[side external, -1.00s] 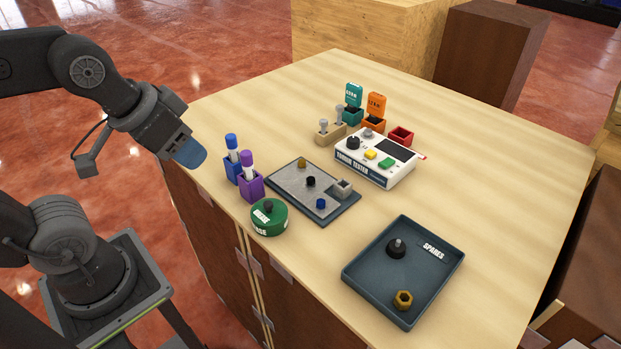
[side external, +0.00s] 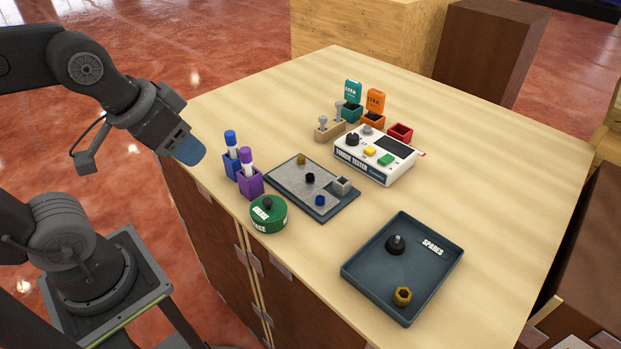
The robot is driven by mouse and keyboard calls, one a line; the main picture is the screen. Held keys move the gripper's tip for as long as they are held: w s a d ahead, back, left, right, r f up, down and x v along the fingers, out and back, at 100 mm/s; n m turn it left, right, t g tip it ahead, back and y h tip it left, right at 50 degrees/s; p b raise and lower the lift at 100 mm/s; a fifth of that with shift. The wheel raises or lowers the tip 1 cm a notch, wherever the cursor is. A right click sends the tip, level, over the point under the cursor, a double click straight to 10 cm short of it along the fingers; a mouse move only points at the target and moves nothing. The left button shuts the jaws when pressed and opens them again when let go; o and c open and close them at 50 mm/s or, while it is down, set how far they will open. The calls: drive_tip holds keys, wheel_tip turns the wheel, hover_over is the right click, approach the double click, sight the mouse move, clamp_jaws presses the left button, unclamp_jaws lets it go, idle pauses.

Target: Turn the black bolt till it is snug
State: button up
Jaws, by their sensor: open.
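The black bolt (side external: 310,179) stands in the middle of a grey plate (side external: 288,192) on the table. A brass bolt (side external: 301,160) is behind it and a blue bolt (side external: 320,201) in front of it on the same plate. How deep the black bolt sits cannot be told. My gripper (side external: 190,150) is at the left, above the table's left edge, well apart from the plate. It is open, and nothing shows in it.
Blue and purple marker holders (side external: 250,184) and a green round tin (side external: 268,214) stand between my gripper and the plate. A small grey block (side external: 341,186) sits on the plate's right corner. A torque tester (side external: 374,159) is behind; a spares tray (side external: 362,283) is front right.

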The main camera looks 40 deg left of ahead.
idle(0.4)
drive_tip(key=n, duration=0.1)
drive_tip(key=n+g, duration=0.6)
drive_tip(key=n, duration=1.7)
hover_over(310, 176)
wheel_tip(310, 176, down, 14)
drive_tip(key=shift+f, duration=0.1)
clamp_jaws()
